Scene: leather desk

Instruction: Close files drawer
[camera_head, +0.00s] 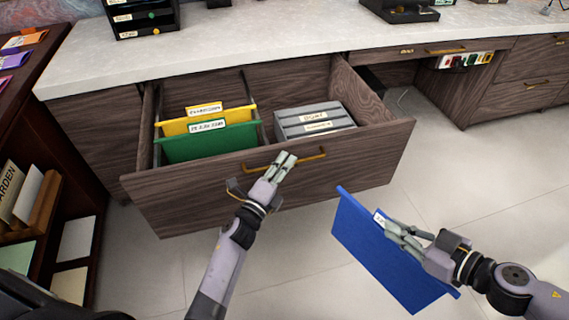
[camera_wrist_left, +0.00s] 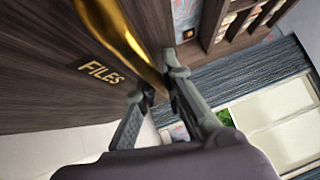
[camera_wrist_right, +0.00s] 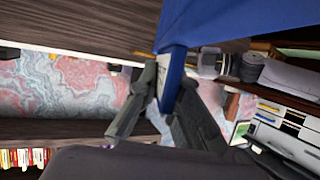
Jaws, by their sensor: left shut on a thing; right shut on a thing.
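The files drawer (camera_head: 220,196) is pulled out from the desk. It holds a yellow folder (camera_head: 236,113), a green folder (camera_head: 185,150) and a grey box-like stack (camera_head: 312,118). Its front carries a brass handle (camera_head: 312,157). My left gripper (camera_head: 283,162) is shut on the left part of this handle. In the left wrist view the handle (camera_wrist_left: 128,35) runs between the fingers beside a "FILES" label (camera_wrist_left: 100,73). My right gripper (camera_head: 393,228) is shut on the top edge of a blue folder (camera_head: 372,252), held in front of the drawer. The folder also shows in the right wrist view (camera_wrist_right: 225,25).
The pale desktop (camera_head: 250,50) carries black trays (camera_head: 140,16) at the back. A dark bookcase (camera_head: 70,160) stands at the left. Another brass-handled drawer (camera_head: 445,49) is at the right. The tiled floor (camera_head: 490,190) at the right is clear.

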